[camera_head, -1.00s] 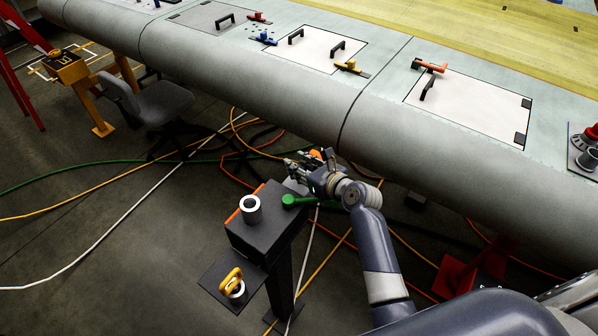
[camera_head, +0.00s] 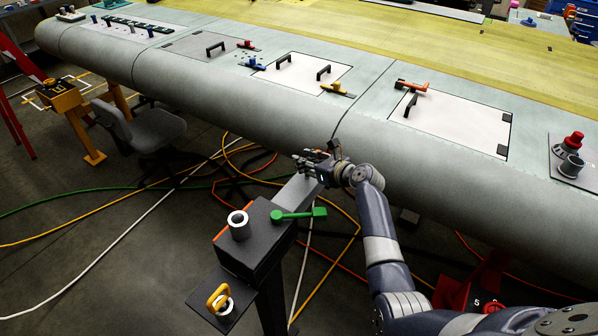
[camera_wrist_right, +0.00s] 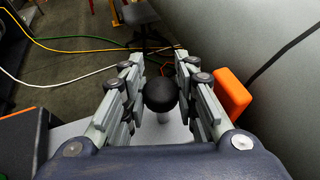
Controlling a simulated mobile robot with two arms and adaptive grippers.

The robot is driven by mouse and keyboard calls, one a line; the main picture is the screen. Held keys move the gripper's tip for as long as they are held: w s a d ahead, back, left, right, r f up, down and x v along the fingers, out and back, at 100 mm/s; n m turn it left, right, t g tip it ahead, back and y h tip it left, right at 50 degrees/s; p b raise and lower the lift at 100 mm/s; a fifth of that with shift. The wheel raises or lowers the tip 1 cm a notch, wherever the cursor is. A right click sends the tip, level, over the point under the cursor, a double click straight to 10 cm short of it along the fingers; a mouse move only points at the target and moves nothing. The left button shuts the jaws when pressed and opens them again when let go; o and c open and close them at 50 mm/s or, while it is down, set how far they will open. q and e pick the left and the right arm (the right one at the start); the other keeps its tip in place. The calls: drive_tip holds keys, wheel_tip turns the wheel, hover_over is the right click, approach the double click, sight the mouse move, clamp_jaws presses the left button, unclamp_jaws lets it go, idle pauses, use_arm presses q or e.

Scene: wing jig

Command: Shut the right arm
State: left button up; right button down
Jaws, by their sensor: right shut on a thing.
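The dark stand (camera_head: 262,238) carries a grey arm (camera_head: 297,194) that reaches from the box top toward the wing's rounded edge. A green lever (camera_head: 300,214) lies across the top of the stand. My right gripper (camera_head: 309,163) is at the far end of the grey arm. In the right wrist view its fingers stand either side of a round black knob (camera_wrist_right: 160,94) on a short post and are shut on it. The fingertip contact is partly hidden. My left gripper is not in view.
An orange block (camera_wrist_right: 232,92) is close beside the right fingers. The wing (camera_head: 235,115), with panels and handles, runs behind the gripper. A white ring (camera_head: 238,222) and a yellow-handled piece (camera_head: 220,298) are on the stand. Cables cross the floor; a chair (camera_head: 140,130) stands left.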

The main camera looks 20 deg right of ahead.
drive_tip(key=shift+w+d+f, duration=0.15)
drive_tip(key=shift+w+d, duration=0.1)
drive_tip(key=shift+d, duration=0.1)
drive_tip(key=shift+r, duration=0.2)
drive_tip(key=c, duration=1.2)
unclamp_jaws()
drive_tip(key=shift+d, duration=0.1)
drive_tip(key=shift+c, duration=0.2)
drive_tip(key=shift+w+d+f, duration=0.1)
drive_tip(key=shift+w, duration=0.05)
drive_tip(key=shift+s, duration=0.2)
drive_tip(key=v, duration=1.1)
drive_tip(key=shift+s+d, duration=0.15)
drive_tip(key=shift+s, duration=0.15)
